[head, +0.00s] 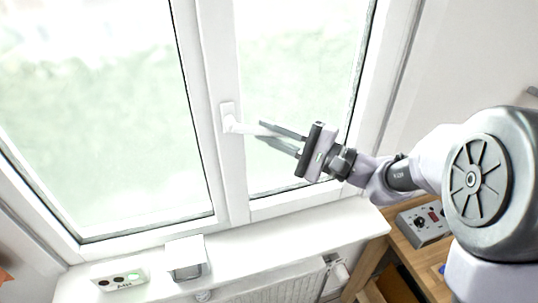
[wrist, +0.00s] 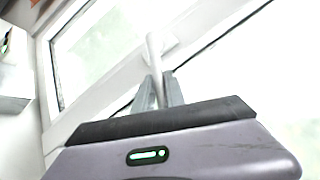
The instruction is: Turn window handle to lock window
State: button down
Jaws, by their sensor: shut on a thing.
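The white window handle (head: 232,124) sits on the frame between two window panes in the head view. Its lever points to the right, roughly level, toward my gripper. My gripper (head: 262,132) reaches in from the right with its fingers along the lever, and it is shut on the lever. In the wrist view, the handle (wrist: 154,55) rises between the two grey fingertips of my gripper (wrist: 160,92). The part of the lever deep between the fingers is hidden. The window (head: 100,110) appears closed against its frame.
Below the window is a white sill (head: 300,232) with a small box (head: 187,258) and a white panel with dark round spots (head: 122,281). A radiator (head: 285,290) is under it. A wooden table (head: 408,252) with a grey control box (head: 424,222) stands at the lower right.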

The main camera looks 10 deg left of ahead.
jog(key=b, duration=0.1)
jog(key=f+m+b, duration=0.1)
jog(key=f+m+t+y+b, duration=0.1)
jog(key=shift+s+a+b, duration=0.3)
jog(key=shift+s+b, duration=0.05)
jog(key=shift+b, duration=0.05)
jog(key=shift+a+f, duration=0.1)
jog(key=shift+a, duration=0.05)
dwell(0.4)
jog(key=shift+y+b, duration=0.3)
jog(key=shift+b, duration=0.05)
jog(key=shift+s+a+f+m+t+h+b, duration=0.45)
jog(key=shift+a+m+t+b, duration=0.5)
jog(key=shift+m+t+b, duration=1.25)
jog(key=shift+s+a+f+m+t+h+b, duration=0.3)
jog(key=shift+s+a+f+m+t+b, duration=0.5)
jog(key=shift+m+t, duration=2.4)
jog(key=shift+s+a+f+m+t+h+b, duration=0.15)
jog(key=shift+s+a+m+t+h+b, duration=0.25)
jog(key=shift+a+m+t+b, duration=2.15)
jog(key=d+m+g+p, duration=0.1)
jog(key=d+m, duration=0.1)
jog(key=d, duration=0.1)
jog(key=shift+m, duration=0.35)
